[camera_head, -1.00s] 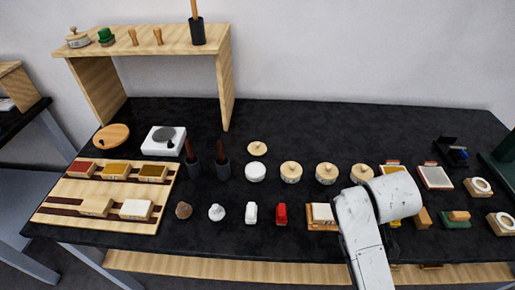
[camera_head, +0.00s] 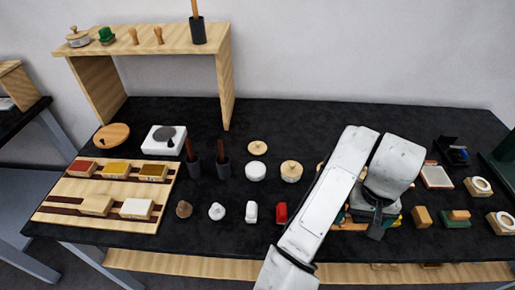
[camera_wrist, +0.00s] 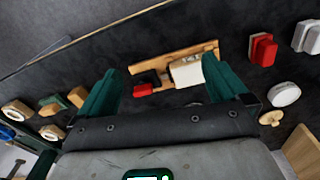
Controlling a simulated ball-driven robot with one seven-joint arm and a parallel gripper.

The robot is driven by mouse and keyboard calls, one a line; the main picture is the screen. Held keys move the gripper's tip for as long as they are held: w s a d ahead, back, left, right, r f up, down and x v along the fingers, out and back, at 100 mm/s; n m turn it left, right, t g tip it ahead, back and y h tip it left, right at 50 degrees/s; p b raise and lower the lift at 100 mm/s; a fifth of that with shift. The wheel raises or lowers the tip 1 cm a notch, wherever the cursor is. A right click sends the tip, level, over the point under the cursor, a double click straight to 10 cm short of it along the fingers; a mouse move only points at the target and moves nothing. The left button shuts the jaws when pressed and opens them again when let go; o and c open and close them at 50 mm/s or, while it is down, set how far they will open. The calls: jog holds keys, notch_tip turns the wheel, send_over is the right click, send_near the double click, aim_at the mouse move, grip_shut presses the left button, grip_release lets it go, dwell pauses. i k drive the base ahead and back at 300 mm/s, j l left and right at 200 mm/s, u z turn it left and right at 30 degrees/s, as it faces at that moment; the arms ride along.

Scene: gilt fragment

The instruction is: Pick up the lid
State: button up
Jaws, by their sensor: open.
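A small round wooden lid (camera_head: 257,147) with a dark knob lies alone on the black table, just behind an open-looking white round pot (camera_head: 256,171). In the wrist view, a wooden lid (camera_wrist: 272,117) lies at the right near the white pot (camera_wrist: 285,94). My gripper (camera_head: 376,220) is well to the right of the lid, over the front of the table, partly hidden by my arm. Its green fingers (camera_wrist: 160,80) are apart and empty, with a wooden tray (camera_wrist: 146,67) in view beyond them. A round box with a wooden lid (camera_head: 291,168) stands right of the pot.
A slotted wooden board (camera_head: 62,189) with coloured blocks is at the left. Two dark cups (camera_head: 223,169) with upright handles stand left of the pot. Small pieces, including a red one (camera_head: 281,211), line the front. A wooden shelf (camera_head: 150,42) rises at the back left.

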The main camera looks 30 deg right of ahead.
aim_at(256, 147)
jog(key=i, duration=1.5)
